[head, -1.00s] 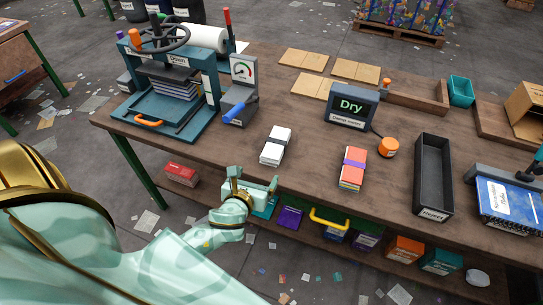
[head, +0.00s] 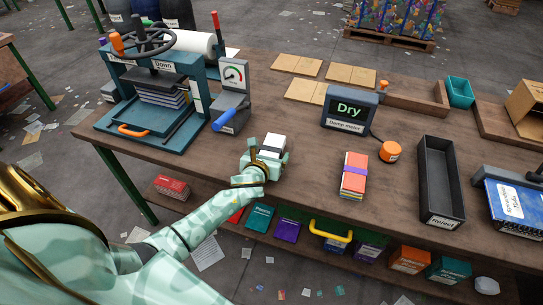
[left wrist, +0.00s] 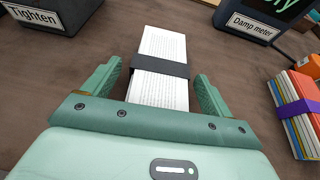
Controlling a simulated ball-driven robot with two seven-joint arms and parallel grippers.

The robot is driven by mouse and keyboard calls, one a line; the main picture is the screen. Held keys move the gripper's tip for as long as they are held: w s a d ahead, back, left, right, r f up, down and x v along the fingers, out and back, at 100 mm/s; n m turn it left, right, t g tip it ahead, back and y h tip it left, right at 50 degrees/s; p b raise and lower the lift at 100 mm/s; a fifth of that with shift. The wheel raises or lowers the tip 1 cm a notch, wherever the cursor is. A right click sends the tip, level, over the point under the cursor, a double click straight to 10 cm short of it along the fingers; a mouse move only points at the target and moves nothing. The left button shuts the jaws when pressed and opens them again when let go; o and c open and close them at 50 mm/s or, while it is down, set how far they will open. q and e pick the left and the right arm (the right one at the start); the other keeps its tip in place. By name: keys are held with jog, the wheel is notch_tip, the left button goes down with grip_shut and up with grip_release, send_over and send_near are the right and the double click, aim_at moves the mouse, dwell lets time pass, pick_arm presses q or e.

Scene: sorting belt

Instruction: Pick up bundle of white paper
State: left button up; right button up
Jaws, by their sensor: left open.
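The bundle of white paper (head: 271,146) lies on the wooden table, with a dark band around its middle. In the left wrist view the bundle (left wrist: 162,48) lies lengthwise between the fingers, its far end reaching beyond them. My left gripper (head: 264,160) is open, with one finger on each side of the bundle's near part. In the left wrist view a gap shows between each finger of the gripper (left wrist: 160,88) and the paper. The gripper hides the bundle's near end in the head view. My right gripper is not in view.
A damp meter (head: 349,107) reading "Dry" is behind. An orange bundle with a purple band (head: 354,176) and a black reject tray (head: 440,180) lie to the right.

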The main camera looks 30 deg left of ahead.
pick_arm(q)
jog(key=shift+r, duration=0.1)
jog(key=c, duration=1.2)
jog(key=shift+c, duration=0.2)
